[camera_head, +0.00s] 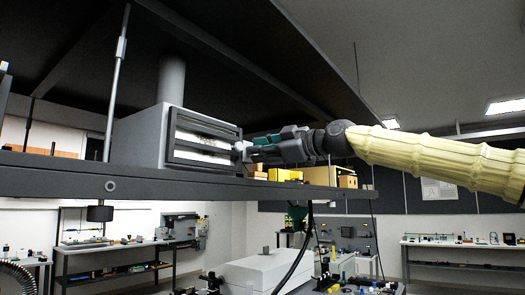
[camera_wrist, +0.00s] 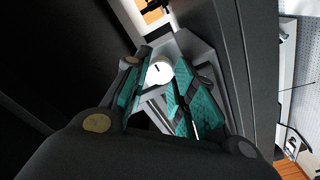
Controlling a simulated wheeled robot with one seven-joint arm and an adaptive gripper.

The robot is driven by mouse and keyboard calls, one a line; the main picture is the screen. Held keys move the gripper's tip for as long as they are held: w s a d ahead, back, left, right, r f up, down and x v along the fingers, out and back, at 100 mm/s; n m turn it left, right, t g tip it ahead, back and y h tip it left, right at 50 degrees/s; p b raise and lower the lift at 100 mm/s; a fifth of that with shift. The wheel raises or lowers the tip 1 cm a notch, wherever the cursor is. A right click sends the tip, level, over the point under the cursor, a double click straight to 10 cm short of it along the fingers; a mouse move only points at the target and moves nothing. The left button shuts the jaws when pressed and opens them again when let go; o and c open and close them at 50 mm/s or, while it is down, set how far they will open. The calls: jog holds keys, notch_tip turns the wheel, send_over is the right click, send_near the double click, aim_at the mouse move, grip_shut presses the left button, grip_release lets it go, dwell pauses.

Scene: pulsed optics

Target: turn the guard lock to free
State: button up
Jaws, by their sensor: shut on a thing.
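The guard lock appears as a pale round knob (camera_wrist: 159,72) with a short dark mark on its face, in the wrist view. In the head view the knob (camera_head: 240,146) is a small pale shape at the right front corner of a grey box (camera_head: 138,140) with a slatted front. My gripper (camera_head: 250,147) reaches it from the right, level with the shelf. In the wrist view the teal-padded fingers (camera_wrist: 160,80) stand on both sides of the knob and are shut on it. The fingers partly hide its edges, and I cannot read any label on it.
The box stands on a dark overhead shelf (camera_head: 60,178). Small yellow blocks (camera_head: 285,175) and a yellowish box (camera_head: 322,175) sit on the shelf below my gripper. A thin vertical rod (camera_head: 117,75) stands left of the box. A white housing (camera_head: 262,268) lies below.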

jog(key=shift+w+f, duration=0.1)
dwell(0.3)
jog(key=o, duration=0.8)
jog(key=shift+o, duration=1.1)
jog(key=shift+w+a+f, duration=0.1)
jog(key=shift+w+a, duration=0.15)
jog(key=shift+w, duration=0.05)
jog(key=v, duration=1.2)
jog(key=shift+s+d, duration=0.1)
jog(key=shift+d, duration=0.05)
